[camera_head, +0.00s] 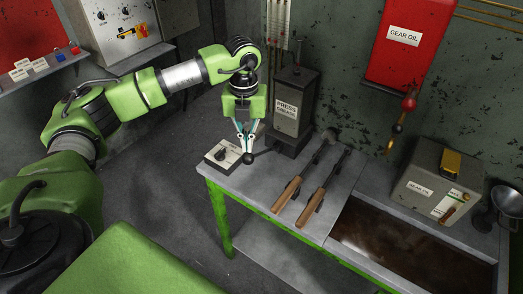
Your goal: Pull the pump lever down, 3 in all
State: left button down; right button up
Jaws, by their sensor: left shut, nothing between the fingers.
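The dark pump box labelled PRESS GREASE (288,117) stands at the back of the workbench, with a thin upright rod on its top. A black ball knob (248,158), which looks like the end of the pump lever, is low in front of the box's left side. The lever's shaft is mostly hidden. My left gripper (246,147) points down, shut and empty, with its fingertips just above the knob. I cannot tell whether they touch it. My right gripper is not in view.
A small switch box (222,155) sits close left of the knob. Two wooden-handled tools (312,185) lie on the workbench (262,186). A gear oil box (433,181), a metal funnel (508,203) and an oily tray (400,255) are at right. A red gear oil tank (408,45) hangs on the wall.

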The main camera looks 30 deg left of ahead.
aim_at(244, 161)
pick_arm(q)
jog(key=shift+s+f+b, duration=0.3)
jog(key=shift+f+b, duration=0.7)
jog(key=shift+f, duration=0.35)
jog(key=shift+s+f+b, duration=0.3)
jog(key=shift+f+b, duration=0.65)
jog(key=shift+f, duration=0.4)
jog(key=shift+s+f+b, duration=0.3)
jog(key=shift+f+b, duration=0.7)
jog(key=shift+f, duration=0.35)
jog(key=shift+f, duration=0.1)
notch_tip(244, 161, down, 3)
jog(key=shift+s+r+b, duration=0.1)
jog(key=shift+s+b, duration=0.05)
jog(key=shift+b, duration=1)
jog(key=r+p, duration=0.2)
jog(key=r, duration=0.1)
jog(key=w+r+p, duration=0.1)
jog(key=r+p, duration=0.2)
jog(key=r, duration=0.1)
jog(key=w+r+p, duration=0.1)
jog(key=r+p, duration=0.1)
jog(key=r, duration=0.2)
jog(key=shift+r, duration=0.15)
